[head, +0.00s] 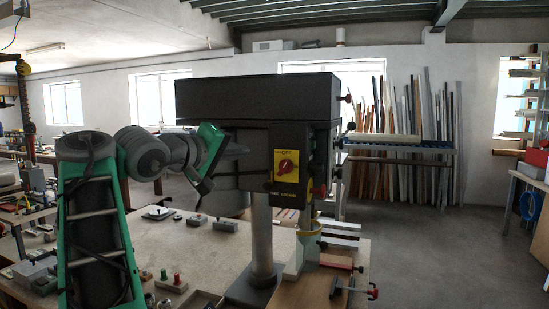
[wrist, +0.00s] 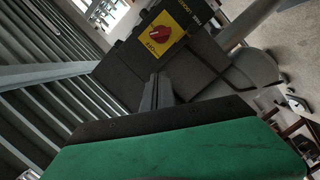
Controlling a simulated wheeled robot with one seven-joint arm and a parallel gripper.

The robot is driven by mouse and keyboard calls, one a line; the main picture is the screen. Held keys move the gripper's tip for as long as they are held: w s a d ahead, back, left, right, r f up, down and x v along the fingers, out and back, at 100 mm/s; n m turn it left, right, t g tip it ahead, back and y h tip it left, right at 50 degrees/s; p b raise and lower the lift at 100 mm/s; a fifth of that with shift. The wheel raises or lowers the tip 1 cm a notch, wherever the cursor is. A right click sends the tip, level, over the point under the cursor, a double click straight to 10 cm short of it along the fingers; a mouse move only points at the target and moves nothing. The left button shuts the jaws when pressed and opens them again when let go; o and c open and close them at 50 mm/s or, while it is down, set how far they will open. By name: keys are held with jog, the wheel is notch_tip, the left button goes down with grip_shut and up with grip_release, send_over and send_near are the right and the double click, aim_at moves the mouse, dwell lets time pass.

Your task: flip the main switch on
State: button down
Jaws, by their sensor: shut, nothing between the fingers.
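The main switch is a red rotary knob (head: 287,166) on a yellow plate, on the dark front of a drill press (head: 255,98). The knob's grip looks slanted; its exact setting is too small to read. In the wrist view the red knob (wrist: 151,33) and its yellow plate lie beyond the fingertips, turned by the camera's tilt. My gripper (wrist: 158,77) is shut and empty, pointing toward the dark housing near the plate, apart from the knob. In the head view my gripper (head: 238,149) is left of the plate, its fingertips hard to make out against the dark housing.
The drill press column (head: 263,235) rises from the bench (head: 185,245), which carries small parts and fittings. A red-handled clamp (head: 345,264) is at the right. Long profiles (head: 420,115) lean on the far wall. Open floor (head: 445,245) lies to the right.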

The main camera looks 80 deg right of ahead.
jog(key=p, duration=0.2)
send_near(285, 159)
jog(key=d, duration=0.1)
jog(key=w+d+r, duration=0.1)
jog(key=d, duration=0.1)
jog(key=w+d, duration=0.1)
jog(key=shift+d+r, duration=0.25)
jog(key=shift+r, duration=0.15)
jog(key=s+f, duration=0.1)
jog(key=s+f+b, duration=0.1)
jog(key=s, duration=0.1)
jog(key=shift+s+f, duration=0.1)
jog(key=shift+s, duration=0.15)
jog(key=shift+d+f, duration=0.1)
jog(key=shift+w, duration=0.1)
